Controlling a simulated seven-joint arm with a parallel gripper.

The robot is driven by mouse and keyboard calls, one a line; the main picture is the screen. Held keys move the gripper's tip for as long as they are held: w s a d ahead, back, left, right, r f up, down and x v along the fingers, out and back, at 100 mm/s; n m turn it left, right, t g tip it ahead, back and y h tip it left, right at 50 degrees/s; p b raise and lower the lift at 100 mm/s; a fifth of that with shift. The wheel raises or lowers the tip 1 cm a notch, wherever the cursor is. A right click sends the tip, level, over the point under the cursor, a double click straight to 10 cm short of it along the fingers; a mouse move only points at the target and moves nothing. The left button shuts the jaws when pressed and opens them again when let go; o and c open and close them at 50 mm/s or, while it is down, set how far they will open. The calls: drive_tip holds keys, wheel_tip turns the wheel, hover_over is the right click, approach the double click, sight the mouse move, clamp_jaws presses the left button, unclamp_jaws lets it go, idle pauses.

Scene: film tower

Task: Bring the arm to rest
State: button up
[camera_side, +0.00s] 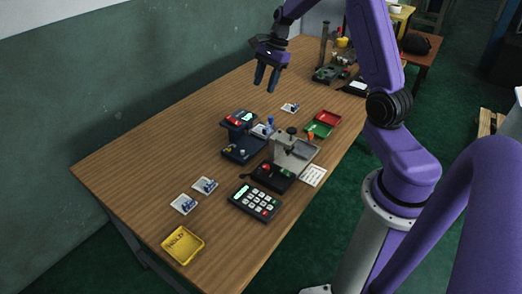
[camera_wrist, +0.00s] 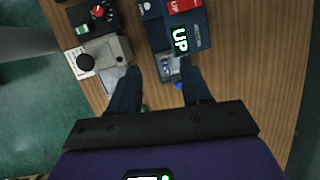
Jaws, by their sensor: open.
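My gripper (camera_side: 267,78) hangs in the air above the table, fingers pointing down, apart and empty. In the wrist view my gripper (camera_wrist: 158,78) shows its two dark fingers spread. Below it stands a dark blue machine (camera_side: 240,148) with a red block and a lit display; in the wrist view this machine (camera_wrist: 205,35) shows a green "UP" display. A card with a small blue piece (camera_side: 263,130) sits at the machine; the card (camera_wrist: 168,68) shows partly between the fingers in the wrist view.
A grey and black device (camera_side: 290,155) stands beside the blue machine. A keypad (camera_side: 256,201), a yellow HOLD tray (camera_side: 183,245), green (camera_side: 319,130) and red (camera_side: 328,118) trays, and loose cards (camera_side: 205,185) lie around. The table's left far side is clear.

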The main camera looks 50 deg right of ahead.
drive_tip(key=s+a+r+n+g+h, duration=0.1)
drive_tip(key=s+a+r+n, duration=0.1)
drive_tip(key=s+a+n, duration=0.7)
drive_tip(key=s+a+r+n+g+h, duration=0.1)
drive_tip(key=s+a+r+n, duration=0.25)
drive_tip(key=a+n, duration=0.6)
drive_tip(key=s+a+n, duration=0.2)
drive_tip(key=s+n, duration=0.4)
drive_tip(key=s, duration=0.3)
drive_tip(key=s+a+n+h, duration=0.1)
drive_tip(key=s+a+n, duration=0.1)
drive_tip(key=s+n, duration=0.5)
drive_tip(key=s, duration=0.3)
drive_tip(key=shift+a+f+t, duration=0.25)
drive_tip(key=shift+a+t, duration=0.05)
drive_tip(key=shift+t, duration=0.1)
